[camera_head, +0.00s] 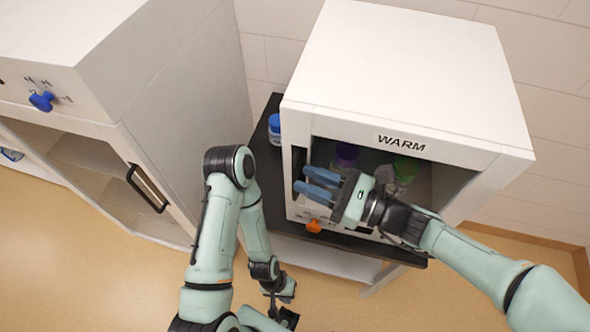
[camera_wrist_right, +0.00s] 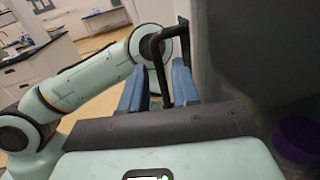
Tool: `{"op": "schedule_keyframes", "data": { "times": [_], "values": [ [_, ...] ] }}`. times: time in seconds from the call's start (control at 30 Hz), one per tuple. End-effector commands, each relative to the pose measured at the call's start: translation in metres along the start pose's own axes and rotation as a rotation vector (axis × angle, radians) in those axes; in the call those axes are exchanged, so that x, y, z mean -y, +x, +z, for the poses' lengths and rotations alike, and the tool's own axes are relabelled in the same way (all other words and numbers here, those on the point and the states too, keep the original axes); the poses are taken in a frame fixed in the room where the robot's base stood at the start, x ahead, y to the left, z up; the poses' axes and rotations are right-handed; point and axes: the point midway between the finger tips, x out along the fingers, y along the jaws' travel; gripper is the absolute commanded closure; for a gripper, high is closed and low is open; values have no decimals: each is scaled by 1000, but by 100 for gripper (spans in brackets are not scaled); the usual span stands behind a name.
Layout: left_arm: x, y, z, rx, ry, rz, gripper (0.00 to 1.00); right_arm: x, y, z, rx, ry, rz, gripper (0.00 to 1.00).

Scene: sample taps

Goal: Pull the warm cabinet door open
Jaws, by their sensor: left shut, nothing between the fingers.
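The white cabinet marked WARM (camera_head: 402,75) stands at centre right in the head view. Its door looks see-through and roughly closed, though its exact angle is unclear. A black handle (camera_wrist_right: 161,68) stands at the door's left edge; part of it shows in the head view (camera_head: 297,162). My right gripper (camera_head: 319,185) reaches in from the right across the front. Its blue fingers are apart, one on each side of the handle bar in the wrist view (camera_wrist_right: 158,85); firm contact is not visible. My left gripper (camera_head: 287,310) is shut and empty, low in front of the cabinet.
Purple-capped (camera_head: 346,153) and green-capped (camera_head: 405,168) bottles are inside. An orange knob (camera_head: 314,226) is below the door. Another cabinet (camera_head: 190,90) is at left, with open floor in front.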

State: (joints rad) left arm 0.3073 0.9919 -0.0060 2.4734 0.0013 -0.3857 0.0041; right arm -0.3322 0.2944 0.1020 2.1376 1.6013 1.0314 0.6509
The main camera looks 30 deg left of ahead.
Motion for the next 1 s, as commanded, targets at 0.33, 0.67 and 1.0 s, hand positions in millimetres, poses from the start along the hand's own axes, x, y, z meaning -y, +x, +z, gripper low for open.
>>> {"op": "schedule_keyframes", "data": {
  "times": [0.33, 0.67, 1.0],
  "values": [
    [-2, -4, -2, -3, 1, 1, 100, 0, 38, 0, -1, 0, 0, 69],
    [-2, -4, -2, -3, 1, 1, 100, 0, 39, 0, -1, 0, 0, 82],
    [-2, -4, -2, -3, 1, 1, 100, -2, 38, 0, -1, 0, 4, 100]
  ]
}}
